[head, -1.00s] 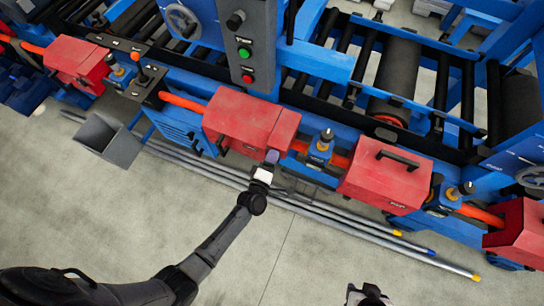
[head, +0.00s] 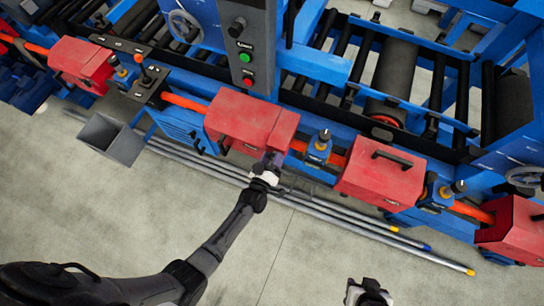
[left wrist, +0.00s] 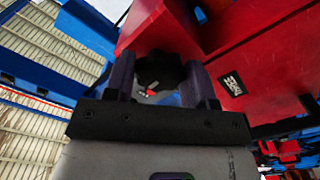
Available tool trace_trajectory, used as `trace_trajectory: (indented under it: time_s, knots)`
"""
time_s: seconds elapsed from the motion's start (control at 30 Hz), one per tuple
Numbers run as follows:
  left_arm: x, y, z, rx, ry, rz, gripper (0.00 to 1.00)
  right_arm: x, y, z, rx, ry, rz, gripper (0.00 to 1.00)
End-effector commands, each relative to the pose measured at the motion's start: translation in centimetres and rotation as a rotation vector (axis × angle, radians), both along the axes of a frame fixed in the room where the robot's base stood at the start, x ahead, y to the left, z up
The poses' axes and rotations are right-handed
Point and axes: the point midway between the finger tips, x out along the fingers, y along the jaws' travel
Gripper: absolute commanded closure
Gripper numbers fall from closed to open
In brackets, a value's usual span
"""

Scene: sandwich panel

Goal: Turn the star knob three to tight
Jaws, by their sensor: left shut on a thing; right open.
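A dark, lobed star knob (left wrist: 165,72) with a small red mark at its middle sits between my left gripper's fingers in the left wrist view. My left gripper (left wrist: 162,85) is shut on it, one finger on each side. In the head view my left gripper (head: 273,162) is at the lower right edge of a red cover (head: 243,118), and the knob is hidden there. I cannot read a number on the knob. My right gripper (head: 368,292) is open and empty at the bottom edge, over the floor, far from the machine.
More red covers stand along the blue machine, one to the right (head: 380,172). A blue block with a black knob (head: 319,148) is close to my left gripper's right. Long metal bars (head: 345,215) lie on the floor. A grey bin (head: 112,138) is at left. The front floor is clear.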

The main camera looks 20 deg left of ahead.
Motion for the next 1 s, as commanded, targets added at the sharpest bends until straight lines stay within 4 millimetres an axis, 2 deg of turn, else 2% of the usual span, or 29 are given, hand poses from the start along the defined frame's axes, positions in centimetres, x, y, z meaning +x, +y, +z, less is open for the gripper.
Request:
trace_trajectory:
  time_s: [0.3, 0.87, 0.9, 1.0]
  knots:
    - [0.05, -0.09, 0.14, 0.106, -0.002, 0.0, 0.73, 0.0, -0.02, 0.4, -0.001, 0.0, 0.001, 0.57]
    - [0.04, -0.08, 0.11, 0.128, -0.003, 0.0, 0.73, 0.02, 0.27, 0.44, 0.009, 0.0, -0.006, 0.57]
    - [0.04, -0.08, 0.11, 0.128, -0.003, 0.0, 0.46, 0.02, 0.27, 0.44, 0.009, 0.0, -0.006, 0.57]
    - [0.04, -0.07, 0.09, 0.127, -0.002, 0.0, 0.36, 0.02, 0.27, 0.44, 0.009, 0.0, -0.006, 0.57]
